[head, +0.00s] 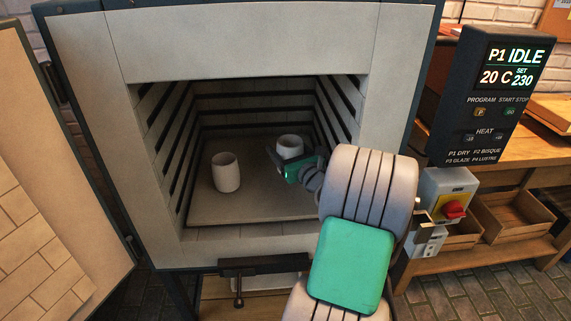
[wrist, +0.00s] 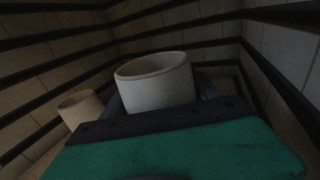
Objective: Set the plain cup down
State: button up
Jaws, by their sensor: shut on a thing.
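A plain pale cup (head: 289,146) is in my gripper (head: 281,158), inside the kiln at the back right of its chamber. In the wrist view the same cup (wrist: 155,82) stands upright between the dark fingers, which are shut on it. Its lower part is hidden behind my gripper, so I cannot tell whether it touches the kiln shelf (head: 240,208). A second plain pale cup (head: 226,173) stands upright on the shelf at the left. It also shows in the wrist view (wrist: 80,108), left of the held cup and apart from it.
The kiln's walls (head: 160,130) close in on both sides, and the right wall is near my arm. The door (head: 60,170) is swung open at the left. The control panel (head: 494,95) reads P1 IDLE, 20 C, set 230. The shelf's front is clear.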

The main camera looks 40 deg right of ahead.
notch_tip(320, 180, down, 5)
jog(key=shift+w+d+r+b, duration=0.1)
jog(key=shift+w+b, duration=0.05)
jog(key=shift+b, duration=0.85)
jog(key=shift+f, duration=0.25)
jog(key=o, duration=1.7)
jog(key=shift+c, duration=0.2)
jog(key=shift+s+r, duration=0.15)
jog(key=shift+s, duration=0.1)
jog(key=v, duration=0.7)
